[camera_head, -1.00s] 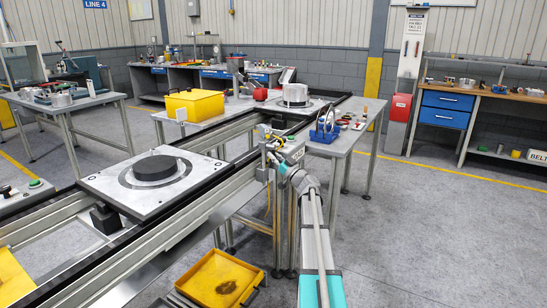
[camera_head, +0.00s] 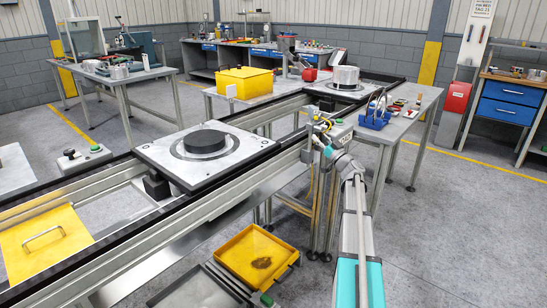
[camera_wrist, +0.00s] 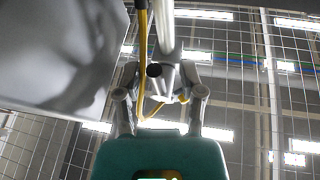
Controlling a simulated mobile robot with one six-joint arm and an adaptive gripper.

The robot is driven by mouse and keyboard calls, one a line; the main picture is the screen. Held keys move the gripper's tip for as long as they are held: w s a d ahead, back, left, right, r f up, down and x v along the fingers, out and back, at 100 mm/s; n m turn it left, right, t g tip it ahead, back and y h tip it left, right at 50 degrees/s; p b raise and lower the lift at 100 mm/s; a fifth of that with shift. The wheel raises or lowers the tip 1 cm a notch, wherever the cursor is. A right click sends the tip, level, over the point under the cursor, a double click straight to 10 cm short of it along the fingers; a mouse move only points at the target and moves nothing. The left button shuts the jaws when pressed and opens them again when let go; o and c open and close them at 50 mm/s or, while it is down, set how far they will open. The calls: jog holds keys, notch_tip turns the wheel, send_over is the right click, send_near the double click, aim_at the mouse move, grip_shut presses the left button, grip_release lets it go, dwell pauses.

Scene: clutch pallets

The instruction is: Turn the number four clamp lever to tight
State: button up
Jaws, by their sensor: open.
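No lever marked as number four can be made out in either view. My arm reaches from the bottom of the head view toward the near side of the conveyor rail. Its far end (camera_head: 328,135) is beside a post at the rail, and its fingers are too small to tell there. In the wrist view my gripper (camera_wrist: 160,97) is open, with a grey finger linkage on each side above a teal body. A yellow cable and a pale tube pass behind it. I see no object between the fingers.
A metal pallet (camera_head: 155,150) bears a black disc (camera_head: 205,142). A farther pallet (camera_head: 325,91) bears a silver round part (camera_head: 346,77). A yellow bin (camera_head: 243,81) and blue tool holder (camera_head: 374,121) stand nearby. Grey floor is clear at right.

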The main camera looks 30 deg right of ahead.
aim_at(311, 131)
jog(key=shift+s+a+r+m+g+h+p, duration=0.15)
jog(key=shift+a+m+g+h+p, duration=0.15)
jog(key=shift+m+h+p, duration=0.8)
jog(key=shift+s+a+r+m+g+h+p, duration=0.2)
jog(key=shift+a+m+g+h+p, duration=0.15)
jog(key=shift+m, duration=1.5)
jog(key=shift+s+a+r+m+g+h+p, duration=0.25)
jog(key=shift+m+h+p, duration=0.45)
jog(key=shift+m, duration=0.75)
jog(key=shift+a+r+m+g+h+p, duration=0.15)
jog(key=shift+m+g+p, duration=0.25)
jog(key=shift+m+p, duration=0.5)
jog(key=shift+a+r+m+g+h+p, duration=0.15)
jog(key=shift+m+g+p, duration=0.25)
jog(key=shift+m+p, duration=0.45)
jog(key=shift+a+r+m+g+h+p, duration=0.1)
jog(key=shift+a+r+m+g+p, duration=0.25)
jog(key=shift+m+p, duration=0.55)
jog(key=s, duration=1.4)
jog(key=w+a+n+g+y+p, duration=0.2)
jog(key=a+p, duration=0.1)
jog(key=a, duration=0.9)
jog(key=w+a+n+g+y+p, duration=0.2)
jog(key=a+g+p, duration=0.1)
jog(key=a, duration=1)
jog(key=shift+a+p, duration=0.2)
jog(key=shift+p, duration=0.4)
jog(key=shift+w+f+n, duration=0.1)
jog(key=shift+n, duration=0.15)
